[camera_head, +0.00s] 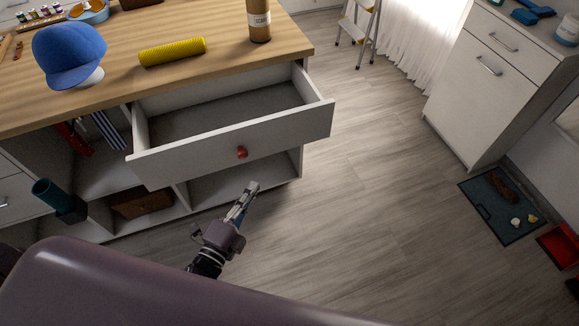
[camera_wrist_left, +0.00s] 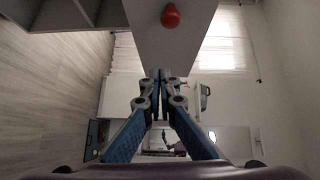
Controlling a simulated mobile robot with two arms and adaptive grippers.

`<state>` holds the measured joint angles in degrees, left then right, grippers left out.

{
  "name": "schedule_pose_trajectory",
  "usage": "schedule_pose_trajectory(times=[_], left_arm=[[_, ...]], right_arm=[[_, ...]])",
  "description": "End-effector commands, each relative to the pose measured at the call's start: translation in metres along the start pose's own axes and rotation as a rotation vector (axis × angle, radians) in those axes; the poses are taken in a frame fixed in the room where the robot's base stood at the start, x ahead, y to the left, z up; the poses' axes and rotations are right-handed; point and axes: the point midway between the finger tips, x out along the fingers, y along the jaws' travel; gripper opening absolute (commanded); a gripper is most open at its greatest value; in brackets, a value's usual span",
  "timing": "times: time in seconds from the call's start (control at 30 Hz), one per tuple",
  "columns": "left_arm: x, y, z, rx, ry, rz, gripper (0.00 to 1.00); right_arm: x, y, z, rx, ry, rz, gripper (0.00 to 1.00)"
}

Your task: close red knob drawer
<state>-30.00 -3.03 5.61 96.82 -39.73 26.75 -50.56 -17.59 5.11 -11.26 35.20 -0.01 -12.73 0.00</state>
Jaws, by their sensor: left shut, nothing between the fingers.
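The drawer (camera_head: 284,133) with the red knob (camera_head: 242,152) stands pulled out from under the wooden worktop, and its inside looks empty. The red knob also shows near the top of the left wrist view (camera_wrist_left: 171,16), on the drawer front (camera_wrist_left: 158,48). My left gripper (camera_head: 251,188) is below and slightly right of the knob in the head view, apart from it. Its fingertips (camera_wrist_left: 160,76) are together and hold nothing. My right gripper is in neither view.
On the worktop (camera_head: 222,70) are a blue cap (camera_head: 68,55), a yellow ridged roll (camera_head: 173,51) and a brown bottle (camera_head: 259,20). Open cubbies lie below the drawer. A white cabinet (camera_head: 487,85) and a dark tray (camera_head: 482,215) are at the right. Floor between is clear.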

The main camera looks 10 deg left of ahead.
Motion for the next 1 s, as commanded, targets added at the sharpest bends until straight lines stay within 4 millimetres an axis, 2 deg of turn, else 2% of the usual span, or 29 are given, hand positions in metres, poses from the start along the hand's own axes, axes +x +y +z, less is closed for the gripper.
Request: schedule_pose_trajectory(times=[0.1,0.27,0.43,0.67,0.8,1.0], left_arm=[[0.002,-0.013,-0.001,0.058,0.012,-0.037,0.0],[0.019,-0.017,-0.001,0.063,0.013,-0.041,0.0],[0.053,-0.017,-0.002,0.062,0.013,-0.041,0.0],[0.1,-0.018,-0.002,0.06,0.013,-0.04,0.0],[0.116,-0.019,0.013,0.062,0.012,-0.037,0.0],[0.128,-0.021,0.024,0.059,0.012,-0.037,0.0]], right_arm=[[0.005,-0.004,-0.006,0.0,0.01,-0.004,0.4],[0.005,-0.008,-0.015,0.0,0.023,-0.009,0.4],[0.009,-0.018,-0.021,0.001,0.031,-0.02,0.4],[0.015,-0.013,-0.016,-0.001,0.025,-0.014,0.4],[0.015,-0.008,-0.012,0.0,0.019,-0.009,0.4],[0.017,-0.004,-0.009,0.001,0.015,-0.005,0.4]])
